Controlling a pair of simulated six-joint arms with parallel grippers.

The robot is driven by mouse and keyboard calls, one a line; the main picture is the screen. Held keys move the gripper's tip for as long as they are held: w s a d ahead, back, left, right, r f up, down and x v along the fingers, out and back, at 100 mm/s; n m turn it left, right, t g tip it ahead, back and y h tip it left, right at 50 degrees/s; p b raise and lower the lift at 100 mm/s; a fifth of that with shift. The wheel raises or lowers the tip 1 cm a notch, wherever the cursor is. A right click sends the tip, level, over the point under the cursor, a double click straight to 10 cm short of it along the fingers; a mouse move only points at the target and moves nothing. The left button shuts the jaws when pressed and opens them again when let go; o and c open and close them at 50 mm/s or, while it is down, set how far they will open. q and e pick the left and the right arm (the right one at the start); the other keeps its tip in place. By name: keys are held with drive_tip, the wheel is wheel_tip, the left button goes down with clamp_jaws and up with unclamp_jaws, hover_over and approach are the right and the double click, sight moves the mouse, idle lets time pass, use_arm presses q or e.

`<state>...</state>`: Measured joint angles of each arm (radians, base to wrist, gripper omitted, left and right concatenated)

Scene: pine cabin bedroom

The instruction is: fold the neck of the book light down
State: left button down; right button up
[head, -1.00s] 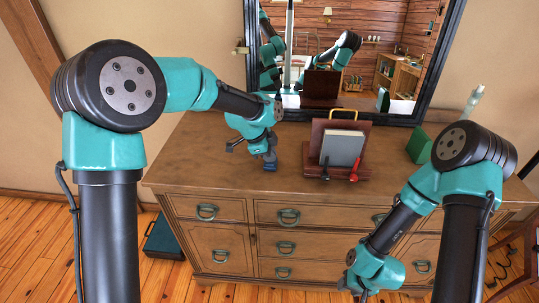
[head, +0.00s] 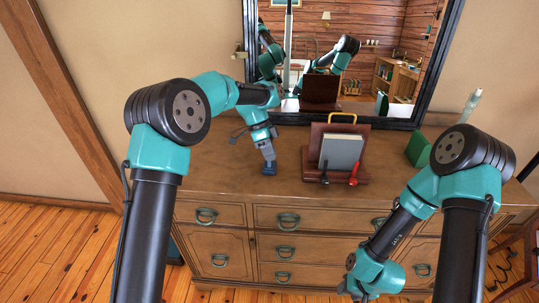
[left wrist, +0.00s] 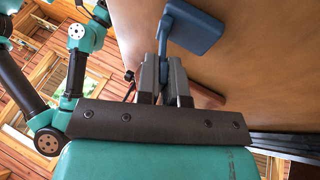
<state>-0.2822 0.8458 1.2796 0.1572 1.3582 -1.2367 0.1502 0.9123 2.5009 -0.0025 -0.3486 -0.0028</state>
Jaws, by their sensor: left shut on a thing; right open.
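The blue book light (head: 269,169) is at the left part of the dresser top, left of the book stand. My left gripper (head: 267,157) is above it, tilted, with its fingers shut on a narrow blue part. In the left wrist view the fingers (left wrist: 163,62) pinch this part of the blue light (left wrist: 192,27), and a flat rectangular blue piece extends beyond them. The fingers hide some of the neck. My right gripper (head: 357,291) is open and empty, low in front of the dresser drawers.
A brown book stand (head: 317,137) with a grey book (head: 341,151) is right of the light. Small black (head: 324,172) and red (head: 353,174) items are at its front. A green object (head: 418,148) stands farther right. The mirror (head: 330,65) is behind.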

use_arm(q)
drive_tip(key=shift+w, duration=0.1)
idle(0.5)
drive_tip(key=c, duration=1.2)
unclamp_jaws()
drive_tip(key=shift+c, duration=0.2)
drive_tip(key=v, duration=1.7)
drive_tip(key=shift+w, duration=0.4)
drive_tip(key=shift+a, duration=0.15)
